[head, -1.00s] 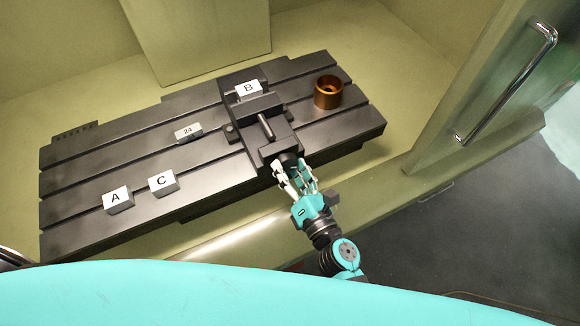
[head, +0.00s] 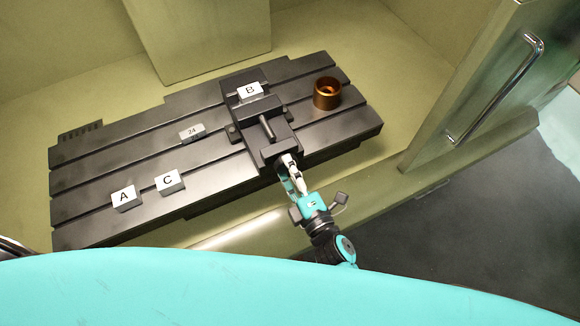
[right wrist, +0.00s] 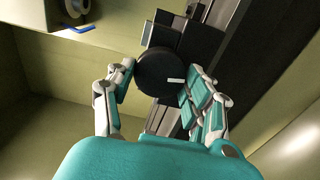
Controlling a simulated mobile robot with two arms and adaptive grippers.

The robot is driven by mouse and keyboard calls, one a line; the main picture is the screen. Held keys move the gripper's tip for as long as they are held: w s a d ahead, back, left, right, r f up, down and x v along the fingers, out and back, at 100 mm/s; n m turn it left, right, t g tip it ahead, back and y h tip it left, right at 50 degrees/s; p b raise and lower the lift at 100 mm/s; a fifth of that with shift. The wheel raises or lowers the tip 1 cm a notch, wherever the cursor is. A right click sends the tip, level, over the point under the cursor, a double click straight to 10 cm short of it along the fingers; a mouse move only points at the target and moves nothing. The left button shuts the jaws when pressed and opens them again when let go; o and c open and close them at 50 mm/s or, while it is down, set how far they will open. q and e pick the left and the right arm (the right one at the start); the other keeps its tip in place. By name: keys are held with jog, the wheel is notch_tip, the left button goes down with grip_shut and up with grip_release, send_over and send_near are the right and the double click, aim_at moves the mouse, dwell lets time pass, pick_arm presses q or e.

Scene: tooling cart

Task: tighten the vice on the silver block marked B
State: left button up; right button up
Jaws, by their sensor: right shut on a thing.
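The silver block marked B (head: 250,91) sits in the dark vice (head: 240,115), label upward, at the far end by the fixed jaw. The sliding jaw (head: 259,107) is close in front of it; I cannot tell whether it touches. My right gripper (head: 290,172) is at the vice's near end. In the right wrist view its fingers (right wrist: 160,95) are on either side of the round dark knob (right wrist: 160,72), shut on it. The knob carries a white mark (right wrist: 176,80). My left gripper is not in view.
Silver blocks A (head: 124,200) and C (head: 169,183) and a small block marked 24 (head: 192,132) stand on the slotted table (head: 100,165), left of the vice. A copper-coloured ring (head: 327,93) stands right of it. A door with a handle (head: 500,90) is at the right.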

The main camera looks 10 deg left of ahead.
jog(key=shift+m, duration=0.6)
jog(key=o, duration=1.2)
jog(key=v, duration=1.2)
